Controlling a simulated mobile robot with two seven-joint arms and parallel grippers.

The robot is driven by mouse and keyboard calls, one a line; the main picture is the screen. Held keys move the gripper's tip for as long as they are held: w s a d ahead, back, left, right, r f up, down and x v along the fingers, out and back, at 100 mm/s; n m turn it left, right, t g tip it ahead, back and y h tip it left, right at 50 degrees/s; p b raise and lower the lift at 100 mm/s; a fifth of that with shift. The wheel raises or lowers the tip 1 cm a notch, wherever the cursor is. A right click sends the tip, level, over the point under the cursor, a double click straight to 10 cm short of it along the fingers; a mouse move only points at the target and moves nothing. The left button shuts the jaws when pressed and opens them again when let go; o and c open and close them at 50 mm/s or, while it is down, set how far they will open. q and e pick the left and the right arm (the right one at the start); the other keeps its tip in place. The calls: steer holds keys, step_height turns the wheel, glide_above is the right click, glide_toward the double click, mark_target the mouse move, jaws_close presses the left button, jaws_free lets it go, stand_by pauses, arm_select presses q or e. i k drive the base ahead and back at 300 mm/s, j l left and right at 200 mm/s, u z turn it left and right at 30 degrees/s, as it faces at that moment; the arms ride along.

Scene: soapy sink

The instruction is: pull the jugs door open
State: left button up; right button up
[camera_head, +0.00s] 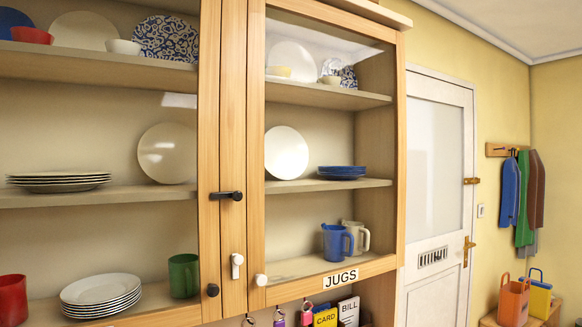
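The jugs door (256,150) is the right-hand glazed door of the wooden wall cabinet. It appears shut. A "JUGS" label (341,279) is on its bottom rail, and a white knob (261,280) is low on its left stile. A white catch (237,263) hangs upright on the post just left of the door and does not appear to cross it. Behind the glass, a blue jug (337,242) and a cream jug (357,236) stand on the lowest shelf. Neither of my grippers is in view.
The left cabinet door (209,120) has a black knob (213,290); a black catch (226,195) lies level across its stile and the post. Below hang keys and "CARD" (325,318) and "BILL" (348,311) items. A white room door (437,180) is at the right.

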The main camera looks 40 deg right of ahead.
mark_target(260, 296)
steer(key=z, duration=1.7)
steer(key=u, duration=0.35)
steer(key=k+l, duration=0.05)
